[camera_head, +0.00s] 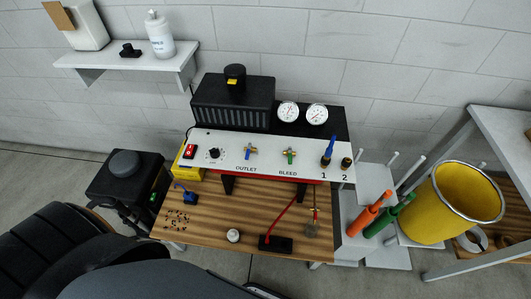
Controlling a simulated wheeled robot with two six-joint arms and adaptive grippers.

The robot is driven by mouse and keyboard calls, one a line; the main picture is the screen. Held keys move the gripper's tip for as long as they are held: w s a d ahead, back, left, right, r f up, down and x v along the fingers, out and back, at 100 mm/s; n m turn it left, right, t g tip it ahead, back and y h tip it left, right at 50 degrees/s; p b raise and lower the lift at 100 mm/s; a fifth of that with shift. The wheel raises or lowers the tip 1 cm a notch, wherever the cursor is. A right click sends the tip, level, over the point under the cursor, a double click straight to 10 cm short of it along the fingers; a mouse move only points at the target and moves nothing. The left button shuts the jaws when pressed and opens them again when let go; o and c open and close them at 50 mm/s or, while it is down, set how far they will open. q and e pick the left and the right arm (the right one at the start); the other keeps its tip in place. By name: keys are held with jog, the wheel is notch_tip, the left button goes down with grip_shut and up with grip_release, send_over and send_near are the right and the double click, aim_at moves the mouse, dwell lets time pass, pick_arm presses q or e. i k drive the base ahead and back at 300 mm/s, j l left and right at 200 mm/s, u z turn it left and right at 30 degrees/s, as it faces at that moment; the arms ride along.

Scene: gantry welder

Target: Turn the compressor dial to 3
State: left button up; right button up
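A small black dial (214,153) sits on the white front panel (268,154), right of a red switch (190,152). White marks surround it, but they and its pointer are too small to read. Behind the panel stands a black finned box (234,108) with a black knob (235,76) and a yellow label on top. Two round white gauges (288,112) stand to its right. Neither of my grippers shows in this view.
The panel also bears a blue-handled valve marked OUTLET (250,150), a green-handled one marked BLEED (290,155), and fittings 1 and 2. Below is a wooden bench (205,240) with small items. A black box (126,175) stands left, a yellow bucket (437,215) right.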

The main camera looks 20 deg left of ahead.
aim_at(215, 152)
jog(key=u, duration=1.25)
jog(key=k+j+u, duration=0.15)
jog(key=k+u, duration=0.25)
jog(key=i, duration=0.55)
